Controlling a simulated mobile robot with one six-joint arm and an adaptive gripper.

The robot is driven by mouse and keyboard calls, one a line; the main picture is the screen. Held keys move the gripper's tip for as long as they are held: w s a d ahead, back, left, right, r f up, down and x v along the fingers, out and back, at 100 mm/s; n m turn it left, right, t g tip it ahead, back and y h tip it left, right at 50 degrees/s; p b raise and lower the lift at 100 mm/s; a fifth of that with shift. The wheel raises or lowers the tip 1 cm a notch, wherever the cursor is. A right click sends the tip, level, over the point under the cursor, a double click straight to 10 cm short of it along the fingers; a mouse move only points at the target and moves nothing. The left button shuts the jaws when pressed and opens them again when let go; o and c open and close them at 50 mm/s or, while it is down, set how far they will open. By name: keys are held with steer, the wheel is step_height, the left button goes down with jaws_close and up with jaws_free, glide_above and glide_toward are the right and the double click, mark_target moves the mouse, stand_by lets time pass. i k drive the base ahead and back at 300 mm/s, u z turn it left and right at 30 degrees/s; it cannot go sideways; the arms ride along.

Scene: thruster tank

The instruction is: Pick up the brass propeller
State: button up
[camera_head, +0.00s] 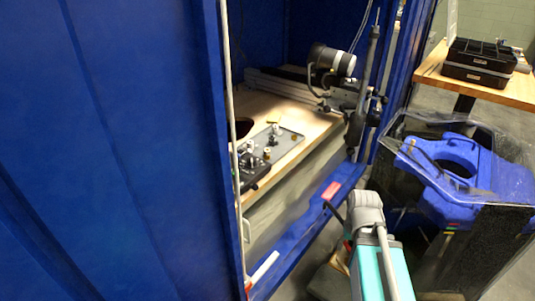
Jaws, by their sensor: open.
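Several small parts lie on a grey mat (291,146) on the wooden bench inside the blue container. A small brass-coloured piece (267,153) is among them, near the mat's left side. It is too small to tell whether it is the brass propeller. A black tray (262,175) with silver parts sits at the front left of the bench, partly hidden by the container's door edge. My gripper is not seen in this view.
The blue container wall (120,150) blocks the left side. A lamp-like cylinder (333,60) on a stand overhangs the bench's right end. A clear-sided bin (498,215) with a blue ring-shaped part stands at right. Black boxes (480,65) sit on another table behind.

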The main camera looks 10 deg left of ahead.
mark_target(266, 152)
steer(key=k, duration=1.3)
steer(key=u, duration=0.3)
steer(key=i, duration=0.8)
steer(key=u, duration=0.2)
